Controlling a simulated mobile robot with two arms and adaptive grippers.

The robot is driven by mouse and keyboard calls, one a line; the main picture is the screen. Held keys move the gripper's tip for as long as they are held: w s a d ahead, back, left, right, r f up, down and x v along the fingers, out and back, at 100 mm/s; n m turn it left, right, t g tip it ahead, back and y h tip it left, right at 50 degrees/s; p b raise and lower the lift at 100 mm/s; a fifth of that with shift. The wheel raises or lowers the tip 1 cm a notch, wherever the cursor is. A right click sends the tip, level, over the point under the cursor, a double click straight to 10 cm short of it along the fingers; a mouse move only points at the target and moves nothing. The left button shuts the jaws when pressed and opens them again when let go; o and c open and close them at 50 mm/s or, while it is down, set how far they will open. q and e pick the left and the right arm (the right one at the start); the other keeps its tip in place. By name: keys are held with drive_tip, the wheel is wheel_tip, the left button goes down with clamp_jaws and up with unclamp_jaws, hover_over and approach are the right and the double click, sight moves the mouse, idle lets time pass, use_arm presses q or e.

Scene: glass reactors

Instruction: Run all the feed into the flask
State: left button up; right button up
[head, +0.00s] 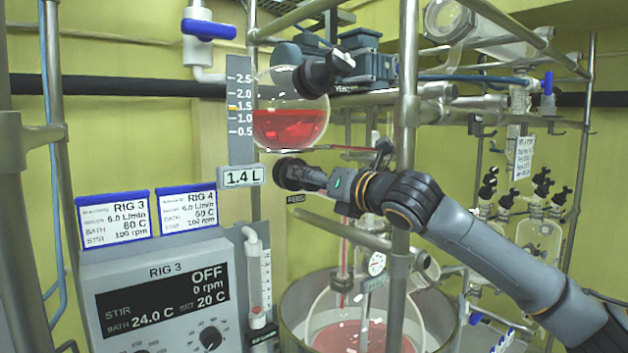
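The round glass feed vessel (289,127) holds red liquid to about half its height. The scale beside it (240,105) has an orange mark near 1.5, and the display (242,177) reads 1.4 L. My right gripper (303,177) is just below the vessel, above a small FEED label (296,198). Its fingers are dark and blurred together; I cannot tell whether they grip anything. A thin red line (344,265) runs down toward the large flask (338,318), which holds pink liquid in a metal bath. My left gripper is out of view.
The RIG 3 control box (165,290) at lower left shows OFF, 0 rpm, bath 24.0 C. A vertical metal post (405,100) stands by my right arm. A blue-handled valve (208,29) is at upper left. More glassware (540,235) hangs at right.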

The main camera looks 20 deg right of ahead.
drive_tip(key=shift+s, duration=0.1)
drive_tip(key=v, duration=1.2)
